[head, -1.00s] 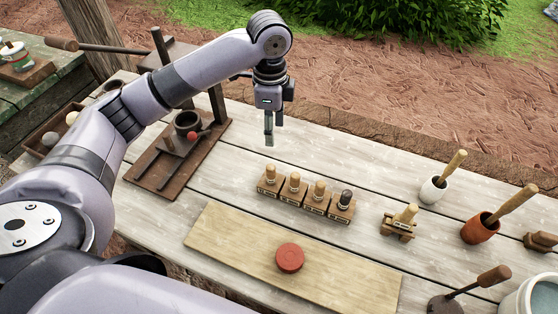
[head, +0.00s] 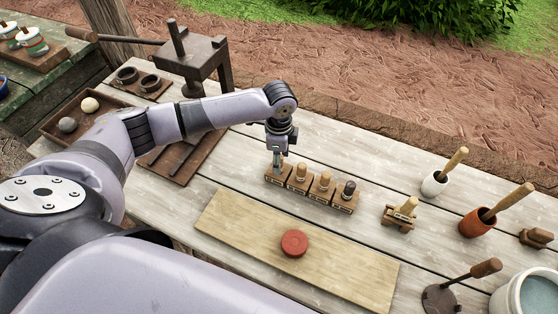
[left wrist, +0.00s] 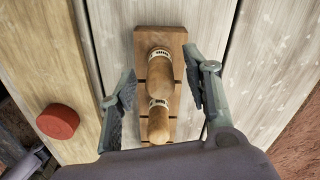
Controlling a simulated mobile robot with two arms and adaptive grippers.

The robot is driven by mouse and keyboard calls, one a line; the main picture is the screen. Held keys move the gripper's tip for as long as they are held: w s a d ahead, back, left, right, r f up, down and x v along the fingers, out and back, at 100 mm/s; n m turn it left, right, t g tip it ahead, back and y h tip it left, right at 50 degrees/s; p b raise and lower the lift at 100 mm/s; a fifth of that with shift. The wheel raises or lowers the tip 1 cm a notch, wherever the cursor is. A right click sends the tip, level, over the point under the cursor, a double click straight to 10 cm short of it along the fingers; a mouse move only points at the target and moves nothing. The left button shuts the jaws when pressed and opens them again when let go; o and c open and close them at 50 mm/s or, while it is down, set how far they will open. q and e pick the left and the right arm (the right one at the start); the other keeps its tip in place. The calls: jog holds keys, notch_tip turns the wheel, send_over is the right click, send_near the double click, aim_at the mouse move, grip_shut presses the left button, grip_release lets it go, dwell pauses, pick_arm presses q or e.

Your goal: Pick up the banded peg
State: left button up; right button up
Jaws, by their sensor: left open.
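Several pegs stand upright in a row of small wooden blocks (head: 290,180) on the table. The end peg (left wrist: 160,80) is light wood with a pale, dark-marked band, and its neighbour (left wrist: 158,124) carries a similar band. In the head view, the second peg (head: 301,171) and third peg (head: 325,179) are light, and the right-hand peg (head: 349,187) is dark. My left gripper (head: 278,170) is low over the leftmost block and hides most of its peg. In the left wrist view, its open fingers (left wrist: 163,90) are on either side of the row, apart from the pegs.
A red disc (head: 293,243) lies on a pale board (head: 230,222) in front of the row. To the right are a small wooden stand (head: 399,215), a white pot (head: 434,184) and an orange pot (head: 476,223). A dark press (head: 195,60) stands behind on the left.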

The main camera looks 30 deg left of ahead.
pick_arm(q)
jog(key=shift+f, duration=0.85)
jog(key=shift+c, duration=0.2)
grip_shut()
jog(key=shift+r, duration=0.1)
notch_tip(320, 180, up, 20)
jog(key=b, duration=0.2)
jog(key=shift+b, duration=0.3)
